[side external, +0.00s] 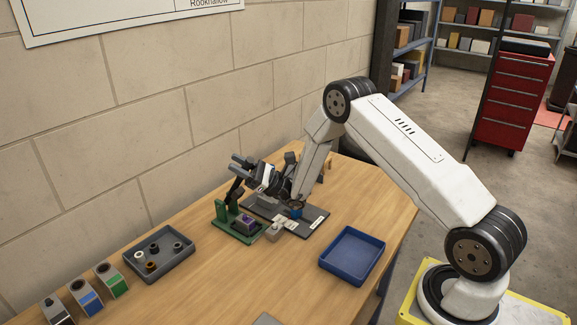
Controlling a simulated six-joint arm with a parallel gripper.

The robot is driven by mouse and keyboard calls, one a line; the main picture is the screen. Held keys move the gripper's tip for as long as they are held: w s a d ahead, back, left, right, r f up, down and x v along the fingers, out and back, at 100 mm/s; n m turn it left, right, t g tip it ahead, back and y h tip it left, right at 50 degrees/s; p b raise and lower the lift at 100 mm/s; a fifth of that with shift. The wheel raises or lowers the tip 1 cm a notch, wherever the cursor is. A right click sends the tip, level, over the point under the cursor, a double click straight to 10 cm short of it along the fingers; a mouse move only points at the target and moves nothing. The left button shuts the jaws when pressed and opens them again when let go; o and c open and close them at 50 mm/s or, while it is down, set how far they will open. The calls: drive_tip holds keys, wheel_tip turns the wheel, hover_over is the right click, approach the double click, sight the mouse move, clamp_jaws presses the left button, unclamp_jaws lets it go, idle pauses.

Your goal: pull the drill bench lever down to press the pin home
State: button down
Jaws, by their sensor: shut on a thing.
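A small green press (221,213), which looks like the drill bench, stands near the middle of the table in the side external view. A purple block (247,222) sits on its base. A dark lever (235,190) rises from the green post and tilts up to the right. My gripper (242,170) reaches in from the right, at the lever's upper end, and is shut on the lever. The fingers and wrist hide part of the grip. The pin is too small to make out.
A grey plate (312,222) with small fixtures lies right of the press, under my wrist. A small grey block (274,232) stands in front. A blue tray (352,254) is at right, a grey tray (160,266) with several rings at left. The wall is close behind.

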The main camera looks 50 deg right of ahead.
drive_tip(key=shift+c, duration=2.2)
unclamp_jaws()
drive_tip(key=shift+w+r+h, duration=0.1)
drive_tip(key=shift+w+h, duration=0.05)
drive_tip(key=shift+h, duration=0.15)
